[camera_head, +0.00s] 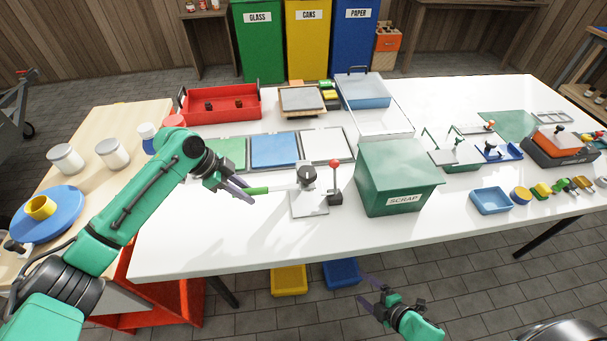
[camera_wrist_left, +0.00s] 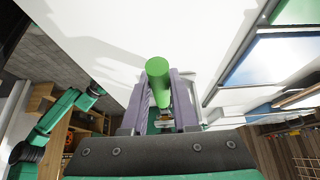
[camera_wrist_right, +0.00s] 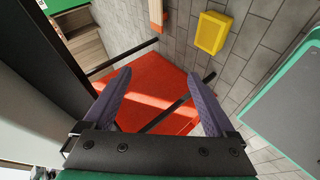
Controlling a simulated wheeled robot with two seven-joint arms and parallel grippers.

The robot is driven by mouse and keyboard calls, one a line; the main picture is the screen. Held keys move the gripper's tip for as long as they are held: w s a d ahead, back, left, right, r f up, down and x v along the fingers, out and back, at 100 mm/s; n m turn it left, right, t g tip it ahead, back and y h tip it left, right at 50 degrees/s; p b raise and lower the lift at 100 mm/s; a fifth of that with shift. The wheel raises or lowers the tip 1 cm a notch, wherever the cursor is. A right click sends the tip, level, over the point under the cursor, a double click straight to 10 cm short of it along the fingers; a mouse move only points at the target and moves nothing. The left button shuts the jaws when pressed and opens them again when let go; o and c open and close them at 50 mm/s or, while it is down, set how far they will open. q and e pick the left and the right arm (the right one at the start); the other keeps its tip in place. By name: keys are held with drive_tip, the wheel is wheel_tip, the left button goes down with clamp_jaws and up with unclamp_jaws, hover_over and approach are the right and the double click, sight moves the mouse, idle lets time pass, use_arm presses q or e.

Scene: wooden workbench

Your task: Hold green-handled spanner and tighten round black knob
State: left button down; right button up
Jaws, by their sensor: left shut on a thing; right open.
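The green-handled spanner's handle (camera_head: 257,190) is between the fingers of my left gripper (camera_head: 243,191), which is shut on it above the white bench. The handle also shows end-on in the left wrist view (camera_wrist_left: 158,72). A thin pale shaft runs right from the handle toward a small fixture with a dark, roundish knob (camera_head: 308,171) on top. Whether the spanner touches the fixture cannot be told. My right gripper (camera_head: 366,292) is open and empty, low in front of the bench. Its parted fingers show in the right wrist view (camera_wrist_right: 159,90).
A red-balled lever (camera_head: 335,180) stands right beside the fixture. The green SCRAP bin (camera_head: 395,180) is further right. Coloured mats (camera_head: 274,150) and a red tray (camera_head: 221,104) lie behind. The bench front left of the fixture is clear. A yellow bin (camera_head: 289,280) sits under the bench.

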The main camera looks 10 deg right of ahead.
sight(314, 180)
drive_tip(key=s+a+r+n+g+y, duration=0.2)
drive_tip(key=a+r+n+y, duration=0.4)
drive_tip(key=r+n, duration=0.4)
drive_tip(key=s+a+r+n+g+y, duration=0.2)
drive_tip(key=a+r+n+y, duration=0.1)
drive_tip(key=a+r+n, duration=0.7)
drive_tip(key=w+d+r+n+t+h, duration=0.1)
drive_tip(key=w+d+r+n+t, duration=0.1)
drive_tip(key=w+d+r+t, duration=0.45)
drive_tip(key=w+d+r+n+t+h, duration=0.2)
drive_tip(key=w+r+n+t, duration=0.15)
drive_tip(key=w, duration=0.55)
drive_tip(key=shift+m+g, duration=0.35)
drive_tip(key=shift+g, duration=0.15)
drive_tip(key=x, duration=1.1)
drive_tip(key=shift+w+a+r, duration=0.1)
drive_tip(key=shift+a+r, duration=0.2)
drive_tip(key=shift+r, duration=0.1)
